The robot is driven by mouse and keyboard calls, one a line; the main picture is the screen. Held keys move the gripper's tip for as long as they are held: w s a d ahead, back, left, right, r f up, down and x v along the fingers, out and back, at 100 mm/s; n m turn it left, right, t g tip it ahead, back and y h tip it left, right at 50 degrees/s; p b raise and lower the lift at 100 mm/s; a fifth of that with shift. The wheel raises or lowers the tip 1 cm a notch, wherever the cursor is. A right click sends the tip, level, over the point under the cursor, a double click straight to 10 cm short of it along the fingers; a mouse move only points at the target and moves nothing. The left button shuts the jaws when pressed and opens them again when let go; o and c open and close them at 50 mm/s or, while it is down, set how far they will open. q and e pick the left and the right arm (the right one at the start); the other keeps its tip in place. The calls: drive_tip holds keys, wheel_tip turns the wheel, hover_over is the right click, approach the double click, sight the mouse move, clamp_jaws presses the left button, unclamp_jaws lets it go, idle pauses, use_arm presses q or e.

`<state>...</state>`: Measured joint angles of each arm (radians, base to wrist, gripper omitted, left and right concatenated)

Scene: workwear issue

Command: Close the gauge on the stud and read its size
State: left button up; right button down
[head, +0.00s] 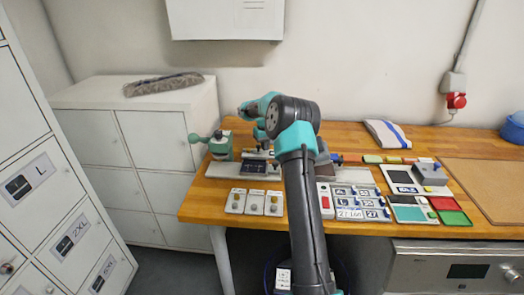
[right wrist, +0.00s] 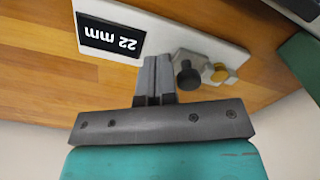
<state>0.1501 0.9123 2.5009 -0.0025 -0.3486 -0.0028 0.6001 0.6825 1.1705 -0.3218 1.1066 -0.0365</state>
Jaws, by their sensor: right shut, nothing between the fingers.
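The gauge shows in the right wrist view as a pale plate (right wrist: 205,48) with a dark display (right wrist: 111,38) that reads 22 mm, upside down in this view. A black knob (right wrist: 188,76) on a grey bracket and a yellow round piece (right wrist: 220,72) sit close together on it. I cannot tell whether jaws touch the stud. In the head view the gauge's display (head: 253,168) is too small to read, and my arm hides part of the gauge. My right gripper (head: 244,111) is shut and empty; its fingers (right wrist: 155,70) are beside the black knob, apart from it. My left gripper is out of view.
A green device with a ball handle (head: 220,145) stands left of the gauge. Labelled trays (head: 358,202), a grey block (head: 430,174) and a brown board (head: 490,185) lie to the right. Lockers (head: 35,190) stand at left.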

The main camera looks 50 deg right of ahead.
drive_tip(key=shift+s+d, duration=0.15)
drive_tip(key=shift+s, duration=0.05)
idle(0.4)
wheel_tip(320, 180, up, 8)
idle(1.1)
idle(0.3)
